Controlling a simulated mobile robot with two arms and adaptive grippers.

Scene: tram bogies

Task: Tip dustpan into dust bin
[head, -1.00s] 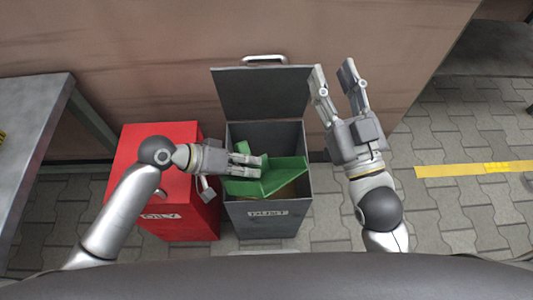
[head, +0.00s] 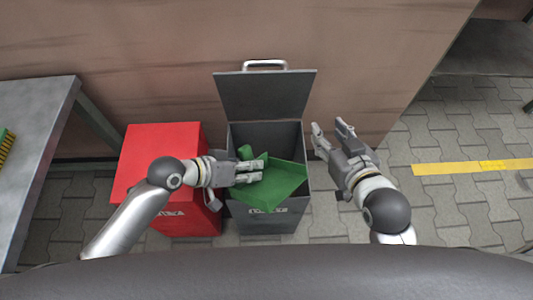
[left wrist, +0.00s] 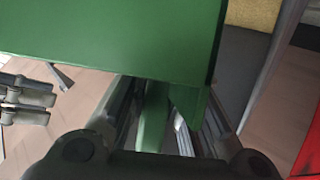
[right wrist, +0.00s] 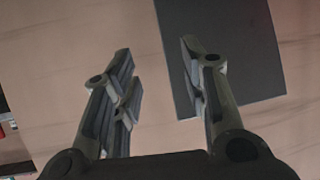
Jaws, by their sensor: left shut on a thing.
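The green dustpan (head: 280,188) is over the open top of the grey dust bin (head: 265,224), tilted toward the bin's front. My left gripper (head: 260,171) is shut on the dustpan's handle (left wrist: 152,118). The dustpan's green underside or side fills the top of the left wrist view; I see no dust on it. The bin's lid (head: 265,97) stands open at the back. My right gripper (head: 330,128) is open and empty, beside the bin's right edge; its spread fingers also show in the right wrist view (right wrist: 158,80). Most of the bin's inside is hidden by the dustpan.
A red box (head: 160,143) with a label stands just left of the dust bin. A grey table (head: 40,105) is at the far left, with a green-backed brush (head: 5,147) on its edge. A brown wall is behind. Paved floor (head: 450,220) is free at the right.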

